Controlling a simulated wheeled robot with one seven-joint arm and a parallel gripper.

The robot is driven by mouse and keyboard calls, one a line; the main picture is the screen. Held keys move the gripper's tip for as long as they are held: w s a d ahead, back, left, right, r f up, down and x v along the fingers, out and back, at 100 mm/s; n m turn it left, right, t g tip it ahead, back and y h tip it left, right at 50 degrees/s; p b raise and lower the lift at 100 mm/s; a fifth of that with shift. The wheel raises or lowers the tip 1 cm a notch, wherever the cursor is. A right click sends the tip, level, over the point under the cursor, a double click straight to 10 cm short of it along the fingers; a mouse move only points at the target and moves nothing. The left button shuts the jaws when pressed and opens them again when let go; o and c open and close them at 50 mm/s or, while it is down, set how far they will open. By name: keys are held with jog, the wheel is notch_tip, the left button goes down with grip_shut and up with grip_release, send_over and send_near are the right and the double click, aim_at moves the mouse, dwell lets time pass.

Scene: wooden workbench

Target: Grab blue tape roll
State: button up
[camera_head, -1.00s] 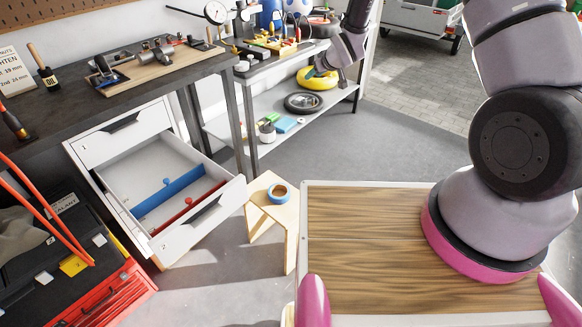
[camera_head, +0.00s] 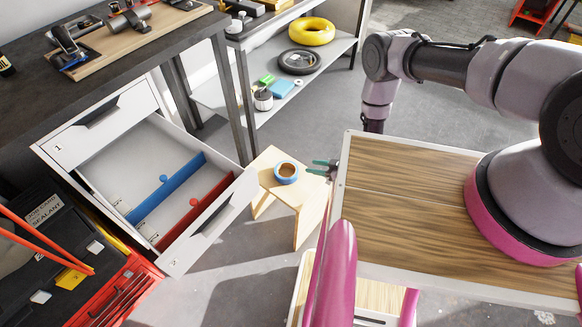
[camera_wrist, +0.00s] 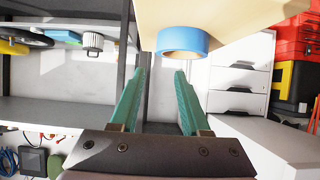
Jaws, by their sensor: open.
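The blue tape roll (camera_head: 286,173) lies flat on top of a small light-wood stool (camera_head: 277,189) in the head view. In the wrist view the blue tape roll (camera_wrist: 182,41) shows beyond the fingertips, near the edge of the stool top (camera_wrist: 215,18). My gripper (camera_head: 322,169) is just right of the stool, its green fingers pointing left toward the tape roll with a gap between. In the wrist view my gripper (camera_wrist: 160,78) has its two green fingers apart, with nothing between them.
An open drawer (camera_head: 165,185) with blue and red dividers stands left of the stool. A dark workbench (camera_head: 110,75) is behind it. A shelf with a yellow ring (camera_head: 311,31) and a wheel (camera_head: 299,61) is at the back. A red-and-black toolbox (camera_head: 70,260) sits front left.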

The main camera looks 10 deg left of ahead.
aim_at(293, 164)
jog(key=x, duration=1)
jog(key=shift+a+f, duration=0.1)
jog(key=shift+a, duration=0.2)
grip_shut()
dwell(1.0)
